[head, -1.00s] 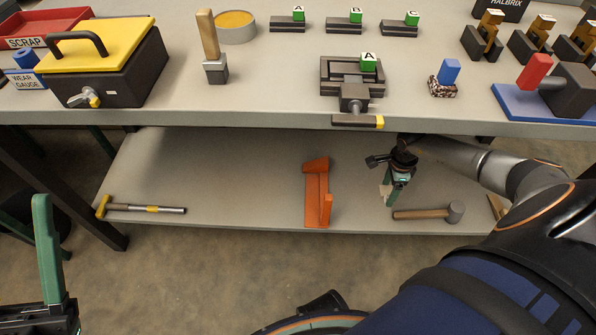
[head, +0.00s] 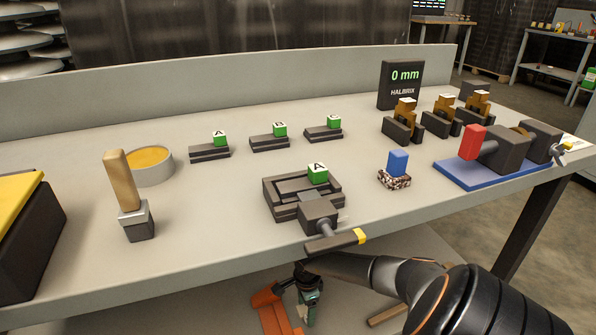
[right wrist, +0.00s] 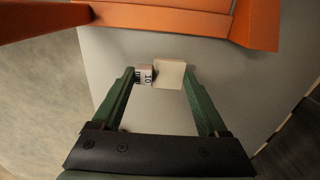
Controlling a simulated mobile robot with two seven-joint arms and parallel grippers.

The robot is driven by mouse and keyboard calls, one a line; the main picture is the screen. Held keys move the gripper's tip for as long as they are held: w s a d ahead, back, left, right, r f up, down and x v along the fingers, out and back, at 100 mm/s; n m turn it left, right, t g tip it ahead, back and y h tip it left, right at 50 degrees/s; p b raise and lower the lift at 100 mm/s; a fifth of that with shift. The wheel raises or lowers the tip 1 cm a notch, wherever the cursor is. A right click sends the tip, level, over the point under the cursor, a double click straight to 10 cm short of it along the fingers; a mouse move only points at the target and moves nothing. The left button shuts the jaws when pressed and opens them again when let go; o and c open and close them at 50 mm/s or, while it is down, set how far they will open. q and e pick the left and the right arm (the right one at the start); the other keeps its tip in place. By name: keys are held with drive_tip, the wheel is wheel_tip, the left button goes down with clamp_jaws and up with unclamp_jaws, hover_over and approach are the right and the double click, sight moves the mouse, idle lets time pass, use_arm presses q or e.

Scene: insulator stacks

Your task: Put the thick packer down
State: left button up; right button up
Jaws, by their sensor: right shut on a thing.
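My right gripper (right wrist: 160,80) reaches in over the lower shelf and is shut on the thick packer (right wrist: 172,76), a small cream block with a grey face marked with dark print that seems to read 10. In the head view my right gripper (head: 310,296) shows below the bench's front edge, with a pale bit of the packer (head: 303,313) beside its green fingers. Whether the packer touches the shelf (right wrist: 240,85) I cannot tell. My left gripper is out of view.
An orange bracket (right wrist: 262,22) lies close to the gripper on the shelf; it also shows in the head view (head: 271,312). A hammer handle (head: 388,315) lies to the right. Above is the bench top (head: 200,255), with a vise (head: 318,214) near its front edge.

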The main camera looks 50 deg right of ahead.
sight(304, 313)
drive_tip(key=f+b, duration=0.1)
drive_tip(key=f, duration=0.1)
drive_tip(key=f+b, duration=0.1)
drive_tip(key=shift+w+a+f+b, duration=0.3)
drive_tip(key=shift+f, duration=0.1)
drive_tip(key=shift+d+f, duration=0.1)
drive_tip(key=shift+f, duration=0.05)
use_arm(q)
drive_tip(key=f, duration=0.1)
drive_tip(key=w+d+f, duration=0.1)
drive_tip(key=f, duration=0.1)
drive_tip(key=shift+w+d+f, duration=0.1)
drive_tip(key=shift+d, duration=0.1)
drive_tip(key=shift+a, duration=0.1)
use_arm(e)
drive_tip(key=o, duration=1.3)
use_arm(q)
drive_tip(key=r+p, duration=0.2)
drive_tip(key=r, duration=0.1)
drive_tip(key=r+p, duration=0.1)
drive_tip(key=p, duration=0.1)
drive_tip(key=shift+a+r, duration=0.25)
use_arm(e)
wheel_tip(304, 313, up, 8)
drive_tip(key=shift+f, duration=0.1)
